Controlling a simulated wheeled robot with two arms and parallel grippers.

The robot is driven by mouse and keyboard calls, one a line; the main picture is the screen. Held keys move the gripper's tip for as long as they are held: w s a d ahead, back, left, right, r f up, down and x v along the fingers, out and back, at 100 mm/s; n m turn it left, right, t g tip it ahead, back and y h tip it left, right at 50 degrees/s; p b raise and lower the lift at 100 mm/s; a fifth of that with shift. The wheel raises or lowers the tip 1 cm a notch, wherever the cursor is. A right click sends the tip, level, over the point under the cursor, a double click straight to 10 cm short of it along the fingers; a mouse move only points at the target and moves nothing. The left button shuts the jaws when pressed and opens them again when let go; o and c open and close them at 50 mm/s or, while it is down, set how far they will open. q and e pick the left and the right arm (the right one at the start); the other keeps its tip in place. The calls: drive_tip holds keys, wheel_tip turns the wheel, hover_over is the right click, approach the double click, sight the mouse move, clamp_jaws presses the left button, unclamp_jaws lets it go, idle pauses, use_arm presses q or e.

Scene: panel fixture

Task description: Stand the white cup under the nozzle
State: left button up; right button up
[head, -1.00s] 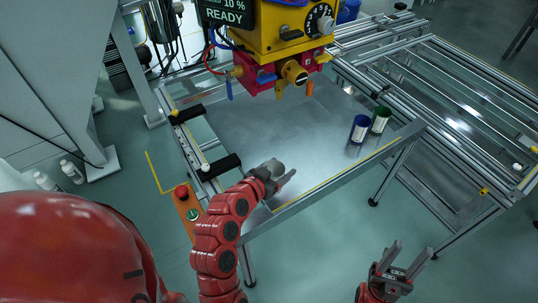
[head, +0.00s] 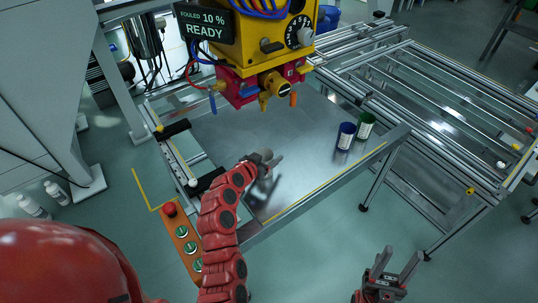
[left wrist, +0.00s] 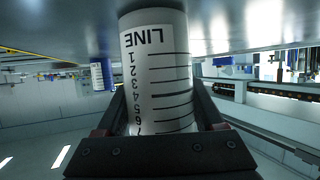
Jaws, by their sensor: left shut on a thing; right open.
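My left gripper (head: 268,163) is shut on the white cup (left wrist: 157,75), low over the near left part of the metal table (head: 300,160). In the left wrist view the cup shows black level lines, numbers and the word LINE upside down between the fingers; I cannot tell whether it touches the table. In the head view the cup is mostly hidden by the gripper. The red and yellow machine (head: 262,75) hangs beyond the gripper, with blue (head: 213,103), yellow (head: 264,100) and orange (head: 293,99) tips pointing down. My right gripper (head: 386,272) is open and empty, in front of the table.
A blue canister (head: 346,135) and a green-topped canister (head: 365,125) stand close together on the table's right. A button box (head: 183,240) is at the near left. Black blocks (head: 174,128) sit along the left rail. The table between gripper and canisters is clear.

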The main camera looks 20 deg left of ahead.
use_arm(q)
drive_tip(key=shift+f, duration=0.15)
drive_tip(key=o, duration=1.3)
drive_tip(key=shift+r, duration=0.2)
drive_tip(key=shift+s, duration=0.1)
drive_tip(key=b+v, duration=0.1)
drive_tip(key=v, duration=1)
drive_tip(key=shift+s+a+r, duration=0.15)
drive_tip(key=shift+s, duration=0.2)
